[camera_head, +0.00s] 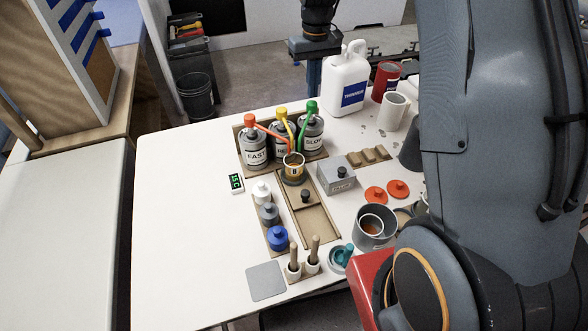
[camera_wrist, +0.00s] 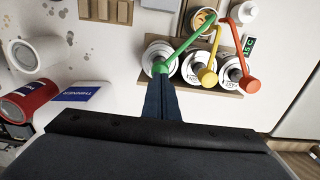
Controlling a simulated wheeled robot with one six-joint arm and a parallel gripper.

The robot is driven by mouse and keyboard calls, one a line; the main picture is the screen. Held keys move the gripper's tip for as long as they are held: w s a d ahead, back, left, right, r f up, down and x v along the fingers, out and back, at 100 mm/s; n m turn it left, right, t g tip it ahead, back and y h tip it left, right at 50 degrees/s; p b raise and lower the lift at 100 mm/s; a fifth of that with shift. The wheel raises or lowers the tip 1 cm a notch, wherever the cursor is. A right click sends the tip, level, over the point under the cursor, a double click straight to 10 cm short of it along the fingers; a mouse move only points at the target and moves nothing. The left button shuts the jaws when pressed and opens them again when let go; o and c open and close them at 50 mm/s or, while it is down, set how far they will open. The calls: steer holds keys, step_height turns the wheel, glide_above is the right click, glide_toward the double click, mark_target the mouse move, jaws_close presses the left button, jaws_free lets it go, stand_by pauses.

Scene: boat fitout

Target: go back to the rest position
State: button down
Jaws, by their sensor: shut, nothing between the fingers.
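My gripper (camera_head: 313,88) points down at the back of the white table, behind the green-topped can. Its two fingers are together and empty; they also show in the wrist view (camera_wrist: 161,82), with their tips over or close to the green pump head (camera_wrist: 160,68). I cannot tell whether they touch it. Three cans with red, yellow and green pump tops stand in a wooden rack (camera_head: 240,130): FAST (camera_head: 256,153), a middle one, and SLOW (camera_head: 311,135). Their spouts lean toward a small cup (camera_head: 293,162) in front.
A white THINNER jug (camera_head: 346,85) stands right of the gripper, beside a red can (camera_head: 385,80) and a white cup (camera_head: 393,112). Bottles, a grey box (camera_head: 336,175) and a metal pot (camera_head: 374,228) stand nearer. The table's left side is clear.

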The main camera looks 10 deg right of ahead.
steer(key=shift+r+p, duration=0.6)
steer(key=shift+r, duration=0.5)
steer(key=shift+s, duration=0.1)
steer(key=shift+s, duration=0.35)
steer(key=s+a+f+m+t+b, duration=0.1)
steer(key=s+a+f+b, duration=0.1)
steer(key=s, duration=2.3)
steer(key=shift+b, duration=0.8)
